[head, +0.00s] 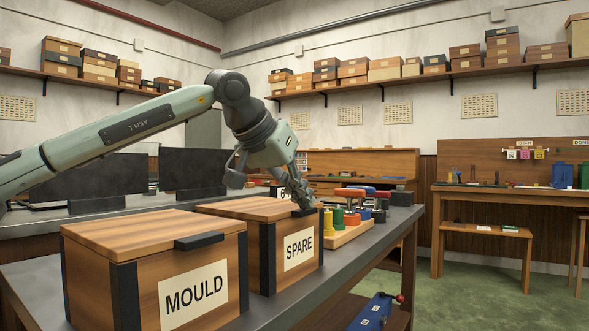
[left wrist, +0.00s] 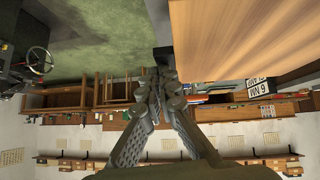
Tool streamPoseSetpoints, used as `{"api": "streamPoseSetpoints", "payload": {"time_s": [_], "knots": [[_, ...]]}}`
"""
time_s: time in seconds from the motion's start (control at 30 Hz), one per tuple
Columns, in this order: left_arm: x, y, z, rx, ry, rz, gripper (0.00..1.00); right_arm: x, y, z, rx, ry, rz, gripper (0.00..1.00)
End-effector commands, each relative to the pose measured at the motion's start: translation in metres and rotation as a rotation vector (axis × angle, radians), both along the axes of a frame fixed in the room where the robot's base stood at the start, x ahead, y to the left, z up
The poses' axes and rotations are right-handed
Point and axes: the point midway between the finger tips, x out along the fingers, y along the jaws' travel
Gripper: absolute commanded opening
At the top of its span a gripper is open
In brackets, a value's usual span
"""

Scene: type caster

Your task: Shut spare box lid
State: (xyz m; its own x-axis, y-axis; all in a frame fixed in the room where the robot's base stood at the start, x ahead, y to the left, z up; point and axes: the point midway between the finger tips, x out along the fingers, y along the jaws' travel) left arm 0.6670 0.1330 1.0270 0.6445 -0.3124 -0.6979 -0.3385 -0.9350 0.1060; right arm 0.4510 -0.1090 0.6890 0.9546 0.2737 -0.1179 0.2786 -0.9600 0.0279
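The spare box (head: 298,248) stands on the grey bench with a white SPARE label on its front. Its wooden lid (head: 245,208) lies flat over the box top, and I see no gap under it. The lid's dark handle (head: 306,211) is partly behind my gripper. My left gripper (head: 305,203) reaches down from above to the lid's front edge at the handle. In the left wrist view the fingers (left wrist: 157,76) are together, with the wooden lid (left wrist: 245,38) beside them and the dark handle (left wrist: 164,57) just at the tips. I cannot tell whether they touch.
The mould box (head: 180,285), its lid flat, stands in front and left of the spare box. A wooden tray (head: 347,234) with coloured pegs stands just right of the spare box. Dark panels (head: 195,168) stand behind. A blue toolbox (head: 372,312) is below the bench.

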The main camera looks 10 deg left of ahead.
Motion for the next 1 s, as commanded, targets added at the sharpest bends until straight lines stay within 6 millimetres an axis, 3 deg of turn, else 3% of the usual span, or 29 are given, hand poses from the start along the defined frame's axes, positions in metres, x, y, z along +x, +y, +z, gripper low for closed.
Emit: {"api": "streamPoseSetpoints", "payload": {"time_s": [0.03, 0.17, 0.5, 0.7, 1.0], "knots": [[-0.002, -0.001, -0.006, 0.005, 0.014, -0.003, 0.0, 0.0, 0.0, -0.001, 0.0, 0.001, -0.001, 0.72], [-0.009, 0.003, 0.003, 0.005, 0.013, -0.002, 0.0, 0.0, 0.0, -0.001, 0.0, 0.001, -0.001, 0.72], [-0.053, 0.025, 0.056, 0.001, 0.001, -0.001, 0.0, 0.0, 0.0, -0.001, -0.001, 0.002, -0.001, 0.72], [-0.072, 0.034, 0.077, 0.0, 0.0, 0.0, 0.0, 0.0, 0.0, -0.001, -0.001, 0.002, -0.001, 0.72], [-0.078, 0.038, 0.085, 0.0, -0.001, 0.0, 0.0, 0.0, 0.0, -0.001, -0.002, 0.002, -0.001, 0.72]]}}
